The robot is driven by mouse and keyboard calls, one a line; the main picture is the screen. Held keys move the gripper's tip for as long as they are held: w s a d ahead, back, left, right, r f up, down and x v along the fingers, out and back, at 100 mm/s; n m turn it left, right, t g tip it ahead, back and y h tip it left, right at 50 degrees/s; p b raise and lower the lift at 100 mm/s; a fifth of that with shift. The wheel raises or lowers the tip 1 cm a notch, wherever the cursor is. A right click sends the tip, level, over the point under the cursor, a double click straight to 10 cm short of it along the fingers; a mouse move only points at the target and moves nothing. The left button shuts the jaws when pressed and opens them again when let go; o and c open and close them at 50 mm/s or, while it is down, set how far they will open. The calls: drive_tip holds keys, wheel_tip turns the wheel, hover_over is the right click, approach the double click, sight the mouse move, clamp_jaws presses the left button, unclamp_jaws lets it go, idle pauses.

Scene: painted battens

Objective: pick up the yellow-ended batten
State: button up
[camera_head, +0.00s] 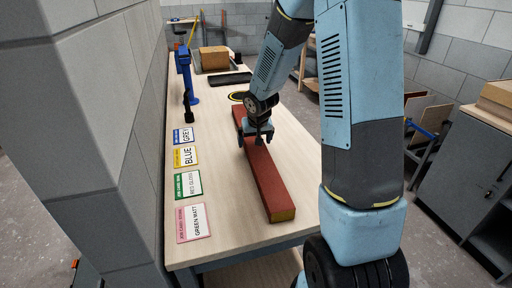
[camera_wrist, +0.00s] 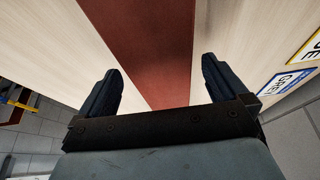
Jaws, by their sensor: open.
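The batten (camera_head: 266,178) is a long red-brown bar lying lengthwise on the light wooden bench. My gripper (camera_head: 255,141) is open over the far part of the batten. In the wrist view, the red-brown batten (camera_wrist: 158,50) runs between the two dark fingers of my gripper (camera_wrist: 160,90), with bench showing on both sides. I cannot tell how high the fingers are above the bench.
A blue clamp-like tool (camera_head: 187,75), a cardboard-coloured box (camera_head: 214,58) and a black tray (camera_head: 230,79) are farther back. A grey block wall (camera_head: 95,140) borders the left.

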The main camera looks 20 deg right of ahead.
drive_tip(key=shift+x, duration=1.2)
drive_tip(key=c, duration=1.9)
drive_tip(key=shift+o, duration=0.2)
drive_tip(key=shift+r, duration=0.1)
drive_tip(key=shift+w+r, duration=0.1)
drive_tip(key=shift+r, duration=0.7)
drive_tip(key=v, duration=0.2)
drive_tip(key=s+v, duration=0.1)
drive_tip(key=v, duration=0.2)
drive_tip(key=a+v, duration=0.1)
drive_tip(key=v, duration=0.2)
drive_tip(key=shift+s+f, duration=0.2)
drive_tip(key=shift+f, duration=0.1)
drive_tip(key=s+a+r, duration=0.2)
drive_tip(key=s+r, duration=0.2)
drive_tip(key=s, duration=0.5)
drive_tip(key=shift+a+r, duration=0.25)
